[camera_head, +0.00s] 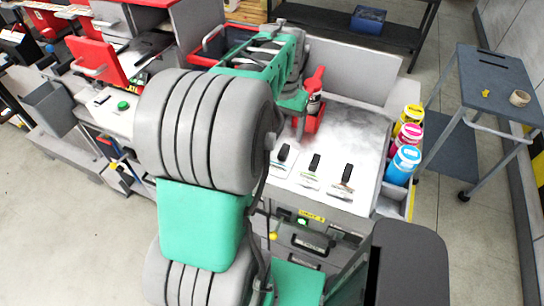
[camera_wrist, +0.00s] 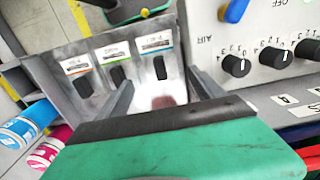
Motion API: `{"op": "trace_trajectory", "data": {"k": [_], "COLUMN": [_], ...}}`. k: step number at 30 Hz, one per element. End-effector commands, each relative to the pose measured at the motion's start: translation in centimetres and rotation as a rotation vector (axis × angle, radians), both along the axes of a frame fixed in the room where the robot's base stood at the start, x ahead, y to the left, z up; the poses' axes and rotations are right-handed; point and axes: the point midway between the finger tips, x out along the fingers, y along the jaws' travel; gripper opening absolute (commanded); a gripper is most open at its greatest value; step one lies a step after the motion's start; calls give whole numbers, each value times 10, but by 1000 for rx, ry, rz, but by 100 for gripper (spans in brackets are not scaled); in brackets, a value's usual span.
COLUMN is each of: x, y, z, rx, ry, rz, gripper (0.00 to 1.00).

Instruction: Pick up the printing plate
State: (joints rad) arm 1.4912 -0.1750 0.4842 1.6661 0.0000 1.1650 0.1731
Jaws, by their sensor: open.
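Three small printing plates, each a pale label card with a black grip, lie in a row on the grey worktop (camera_head: 345,125). In the head view they are the left plate (camera_head: 284,158), the middle plate (camera_head: 310,172) and the right plate (camera_head: 342,184). The wrist view shows an orange-edged plate (camera_wrist: 76,66), a green-edged plate (camera_wrist: 114,53) and a blue-edged plate (camera_wrist: 156,43). My gripper (camera_wrist: 160,80) is open, its two grey fingers apart and empty. The blue-edged plate's grip appears between the fingertips, beyond them. In the head view my arm hides part of the worktop.
Yellow, magenta and cyan ink bottles (camera_head: 404,163) stand at the worktop's right side. A red bottle (camera_head: 315,90) stands behind the plates. A panel of black knobs (camera_wrist: 270,57) is close right of my fingers. A grey cart (camera_head: 488,82) stands right, with open floor between.

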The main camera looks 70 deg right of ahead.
Motion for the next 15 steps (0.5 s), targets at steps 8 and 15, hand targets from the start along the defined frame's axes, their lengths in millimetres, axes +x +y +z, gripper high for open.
{"op": "trace_trajectory", "data": {"k": [8,15], "x": [0,0], "y": [0,1], "z": [-57,-97], "rx": [1,4], "ry": [0,1], "rz": [0,0], "gripper": [78,78]}}
